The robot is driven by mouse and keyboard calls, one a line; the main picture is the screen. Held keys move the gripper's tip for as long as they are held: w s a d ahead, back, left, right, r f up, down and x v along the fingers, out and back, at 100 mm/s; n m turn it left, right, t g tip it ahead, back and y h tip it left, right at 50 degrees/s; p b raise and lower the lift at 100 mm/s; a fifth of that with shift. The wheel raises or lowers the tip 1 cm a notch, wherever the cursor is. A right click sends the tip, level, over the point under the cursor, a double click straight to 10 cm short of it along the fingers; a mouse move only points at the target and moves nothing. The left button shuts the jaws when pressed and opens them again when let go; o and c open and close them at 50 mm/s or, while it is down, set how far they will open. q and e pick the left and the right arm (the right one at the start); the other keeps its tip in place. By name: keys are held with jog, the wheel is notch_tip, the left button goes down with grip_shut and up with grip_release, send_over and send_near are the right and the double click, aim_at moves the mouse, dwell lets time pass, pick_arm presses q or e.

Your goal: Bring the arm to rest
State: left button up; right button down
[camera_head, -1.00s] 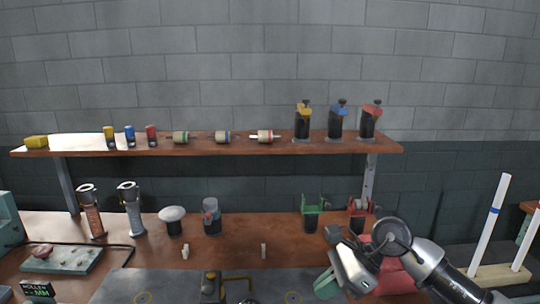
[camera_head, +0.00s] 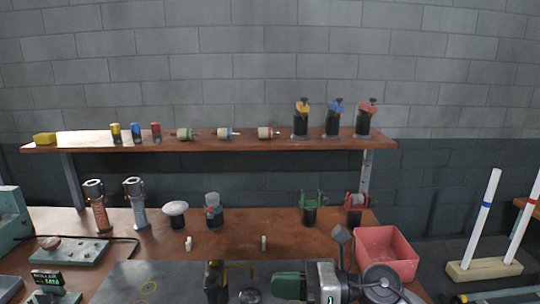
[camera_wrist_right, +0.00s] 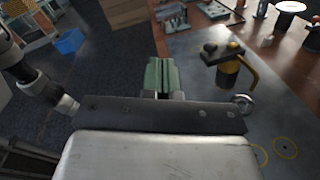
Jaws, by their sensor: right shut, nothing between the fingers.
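My right gripper (camera_head: 276,286) is low in the head view, over the grey mat at the front of the workbench (camera_head: 130,272). Its green fingers point left there. In the right wrist view its fingers (camera_wrist_right: 161,64) are together, with nothing held between them. A black post with a yellow bent arm (camera_head: 214,283) stands to the left of the fingertips in the head view. This post also shows in the right wrist view (camera_wrist_right: 228,72), right of the fingers and apart from them. My left gripper is not in view.
A red bin (camera_head: 386,252) stands behind my right arm. A wooden stand with white tubes (camera_head: 486,268) is at the right. Bottles and green and red holders line the back of the bench, below a wooden shelf (camera_head: 210,146). A blue bin (camera_wrist_right: 69,41) is on the floor.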

jog(key=w+d+r+m+t+h, duration=0.1)
jog(key=d+m+t+h, duration=0.3)
jog(key=m+t, duration=1.55)
jog(key=s+d+f+m+g+h, duration=0.35)
jog(key=d+f+m+h, duration=0.75)
jog(key=m, duration=0.7)
jog(key=s+d+f+m+g+h, duration=0.1)
jog(key=s+d+f+m+g, duration=0.1)
jog(key=s+f+m+g, duration=0.65)
jog(key=s+d+f+m+g+h, duration=0.1)
jog(key=s+f+g, duration=0.5)
jog(key=s, duration=0.7)
notch_tip(320, 180, down, 26)
jog(key=b, duration=0.3)
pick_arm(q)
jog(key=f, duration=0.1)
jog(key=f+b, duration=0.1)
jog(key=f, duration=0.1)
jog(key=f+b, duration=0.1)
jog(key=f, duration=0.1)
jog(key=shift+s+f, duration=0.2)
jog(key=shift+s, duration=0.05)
pick_arm(e)
jog(key=s+d+f+g, duration=0.2)
jog(key=s+d+f, duration=0.1)
jog(key=s+f, duration=1.3)
notch_tip(320, 180, down, 5)
jog(key=shift+s+r+h, duration=0.1)
jog(key=shift+s+h, duration=0.2)
jog(key=shift+s, duration=0.1)
